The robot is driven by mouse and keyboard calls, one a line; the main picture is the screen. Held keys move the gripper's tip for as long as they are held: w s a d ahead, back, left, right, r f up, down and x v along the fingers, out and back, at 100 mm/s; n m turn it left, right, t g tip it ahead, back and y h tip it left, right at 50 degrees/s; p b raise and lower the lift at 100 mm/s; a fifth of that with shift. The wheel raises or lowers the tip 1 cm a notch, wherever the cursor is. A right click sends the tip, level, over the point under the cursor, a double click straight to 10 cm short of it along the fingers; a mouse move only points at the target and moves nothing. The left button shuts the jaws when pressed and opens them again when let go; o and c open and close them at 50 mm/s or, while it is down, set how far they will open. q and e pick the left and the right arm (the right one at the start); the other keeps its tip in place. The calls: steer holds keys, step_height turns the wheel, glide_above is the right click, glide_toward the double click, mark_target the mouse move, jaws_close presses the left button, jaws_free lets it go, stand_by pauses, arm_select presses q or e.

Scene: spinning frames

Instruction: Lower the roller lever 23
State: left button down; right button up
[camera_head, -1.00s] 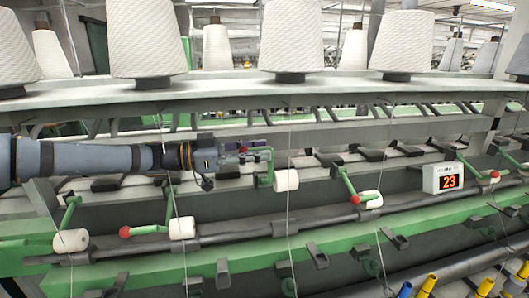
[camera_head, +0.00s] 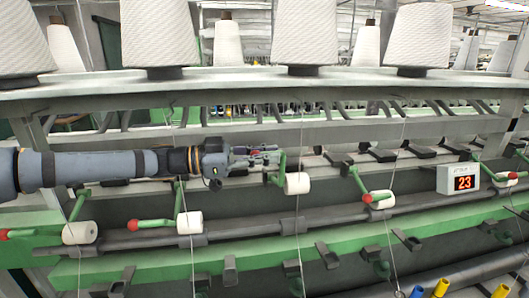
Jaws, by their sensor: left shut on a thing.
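The lit display reading 23 (camera_head: 463,183) sits on the machine at the right. A white roller (camera_head: 297,183) with a green lever arm (camera_head: 282,165) is near the middle of the view, left of the display. My left gripper (camera_head: 266,156) reaches in from the left and is shut at this lever's upper end, above and left of the roller. The fingers hide the lever's handle, and no red knob shows clearly there. I cannot read a number on this lever itself. My right gripper is not in view.
Other rollers (camera_head: 381,199) and (camera_head: 189,222) have green levers with red knobs hanging lower. Large white yarn cones (camera_head: 157,35) stand on the shelf above. Thin yarns run down in front of the machine. A green rail (camera_head: 260,262) crosses below.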

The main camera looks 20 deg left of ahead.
arm_select(q)
steer(key=s+d+f+m+b, duration=0.2)
steer(key=s+f+m+b, duration=0.1)
steer(key=b, duration=0.5)
steer(key=shift+f+m+b, duration=0.3)
steer(key=shift+f+m, duration=0.3)
steer(key=shift+f, duration=0.3)
steer(key=shift+d, duration=0.1)
steer(key=c, duration=1.3)
jaws_free()
steer(key=shift+c, duration=0.2)
step_height(320, 180, up, 10)
